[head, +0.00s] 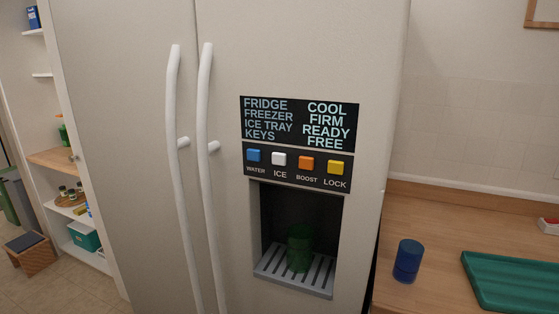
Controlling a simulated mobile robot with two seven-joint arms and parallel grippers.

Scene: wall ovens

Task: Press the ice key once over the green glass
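The white ice key (279,159), labelled ICE, is in the key row on the fridge door, between the blue water key (254,155) and the orange boost key (306,163). A yellow lock key (336,168) is at the row's right end. The green glass (300,249) stands upright on the slatted drip tray (318,287) inside the dark dispenser recess below the keys. I cannot tell whether anything is in the glass. Neither of my grippers is in the head view.
A display (299,121) above the keys reads COOL, FIRM, READY, FREE. Two long white handles (205,230) stand out left of the panel. A blue cup (407,261) and a green tray (515,282) are on the wooden counter (440,225) at right. Space before the panel looks clear.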

